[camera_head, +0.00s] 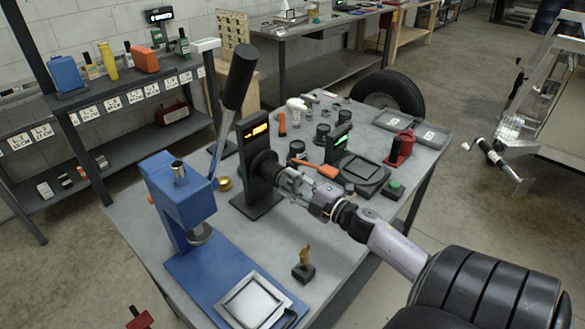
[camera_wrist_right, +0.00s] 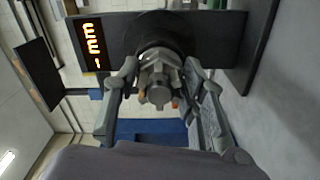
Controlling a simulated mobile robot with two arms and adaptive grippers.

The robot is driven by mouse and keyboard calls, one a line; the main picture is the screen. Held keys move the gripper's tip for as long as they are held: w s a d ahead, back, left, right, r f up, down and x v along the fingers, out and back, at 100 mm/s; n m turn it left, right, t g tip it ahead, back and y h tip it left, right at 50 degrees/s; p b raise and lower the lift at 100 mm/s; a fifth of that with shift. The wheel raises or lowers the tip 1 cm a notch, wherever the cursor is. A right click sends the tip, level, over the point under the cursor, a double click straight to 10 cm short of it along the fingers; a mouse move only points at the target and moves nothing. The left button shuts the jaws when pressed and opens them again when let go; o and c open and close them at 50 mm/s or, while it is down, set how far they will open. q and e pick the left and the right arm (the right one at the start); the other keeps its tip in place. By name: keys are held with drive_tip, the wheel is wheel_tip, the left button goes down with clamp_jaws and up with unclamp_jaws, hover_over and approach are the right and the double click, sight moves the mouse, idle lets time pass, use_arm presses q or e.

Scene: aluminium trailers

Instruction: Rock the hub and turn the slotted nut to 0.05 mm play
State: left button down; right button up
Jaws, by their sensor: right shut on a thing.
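The hub (camera_head: 262,170) is a dark round part on the front of a black upright stand (camera_head: 247,196) with a lit orange display (camera_head: 260,129). In the right wrist view, the grey slotted nut (camera_wrist_right: 158,74) sits at the hub's centre, with the dark hub (camera_wrist_right: 165,33) behind it. My right gripper (camera_head: 284,180) reaches the hub from the right. Its two fingers lie on either side of the nut and are shut on it. The display (camera_wrist_right: 92,45) is sideways in the wrist view, and its figures cannot be read surely. My left gripper is not in view.
A blue lever press (camera_head: 180,195) stands close left of the hub stand. A small brass piece on a dark block (camera_head: 304,272) is at the front. A black gauge plate (camera_head: 363,174), a red tool (camera_head: 400,150) and a grey tray (camera_head: 428,134) lie to the right.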

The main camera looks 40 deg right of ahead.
drive_tip(key=o, duration=1.2)
drive_tip(key=shift+c, duration=0.2)
drive_tip(key=s+d, duration=0.1)
drive_tip(key=s, duration=1.1)
